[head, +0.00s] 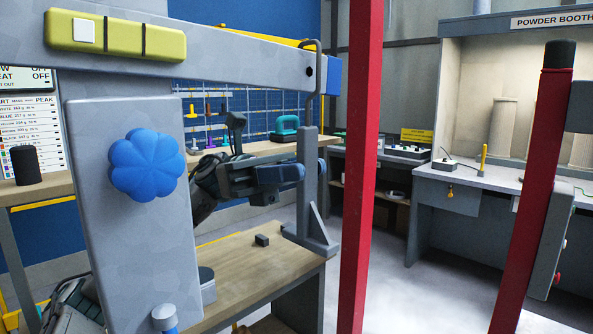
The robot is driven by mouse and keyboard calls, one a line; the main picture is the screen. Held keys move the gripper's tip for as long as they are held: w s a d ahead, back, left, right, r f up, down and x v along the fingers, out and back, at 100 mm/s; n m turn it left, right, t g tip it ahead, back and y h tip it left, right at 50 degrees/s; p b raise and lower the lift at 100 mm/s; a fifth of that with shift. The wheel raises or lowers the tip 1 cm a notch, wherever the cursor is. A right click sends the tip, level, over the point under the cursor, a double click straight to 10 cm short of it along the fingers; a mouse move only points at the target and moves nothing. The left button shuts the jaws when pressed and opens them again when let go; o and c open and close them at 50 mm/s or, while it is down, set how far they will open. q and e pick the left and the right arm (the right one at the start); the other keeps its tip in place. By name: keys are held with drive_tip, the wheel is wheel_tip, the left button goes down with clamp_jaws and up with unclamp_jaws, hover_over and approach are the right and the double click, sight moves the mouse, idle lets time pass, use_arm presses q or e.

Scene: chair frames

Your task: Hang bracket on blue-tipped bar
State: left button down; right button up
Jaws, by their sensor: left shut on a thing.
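A grey bar (230,52) crosses the upper left and ends in a blue tip (334,77). The grey bracket (309,150) hangs upright, with a thin dark hook at its top and a foot with a triangular rib at its bottom. The hook's bend is level with the bar's top edge close to the blue tip, and its stem passes in front of the bar. I cannot tell whether the hook rests on the bar. My left gripper (289,173) is shut on the bracket's upright plate. My right gripper is not in view.
A grey post with a blue knob (147,165) fills the left foreground. Red posts (360,170) stand at the centre and right. A wooden table (240,270) with a small dark block (262,240) lies below the bracket. A powder booth bench (470,180) is at the back right.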

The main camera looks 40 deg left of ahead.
use_arm(q)
drive_tip(key=shift+f+b, duration=0.3)
drive_tip(key=shift+b, duration=0.05)
drive_tip(key=c, duration=1.1)
unclamp_jaws()
drive_tip(key=b+v, duration=0.7)
drive_tip(key=v, duration=0.1)
drive_tip(key=shift+r, duration=0.1)
idle(0.6)
